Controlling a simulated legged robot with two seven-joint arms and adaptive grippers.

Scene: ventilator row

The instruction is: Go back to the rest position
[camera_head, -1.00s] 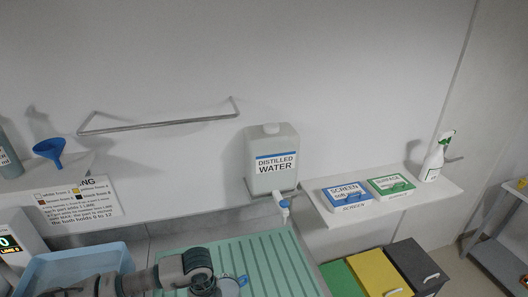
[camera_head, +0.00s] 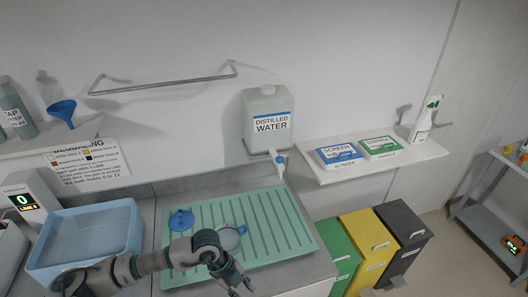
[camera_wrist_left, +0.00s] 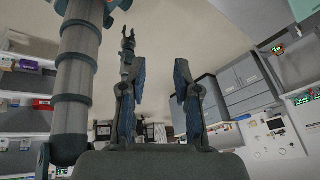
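My left arm comes in from the left in the head view, over the front of the green ribbed mat (camera_head: 285,222). My left gripper (camera_head: 243,288) is at the bottom edge, beyond the mat's front. In the left wrist view its two fingers (camera_wrist_left: 158,95) stand apart with nothing between them. Another arm of mine shows at the left of that view, with a small distant gripper (camera_wrist_left: 128,36), which I take as my right one; its fingers are too small to judge. The right gripper is not in the head view.
A blue lid-like part (camera_head: 181,220) and a round grey-blue dish (camera_head: 230,237) lie on the mat near my arm. A blue basin (camera_head: 92,240) stands left. A distilled water jug (camera_head: 268,110) hangs behind. Green, yellow (camera_head: 366,238) and dark bins stand right of the counter.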

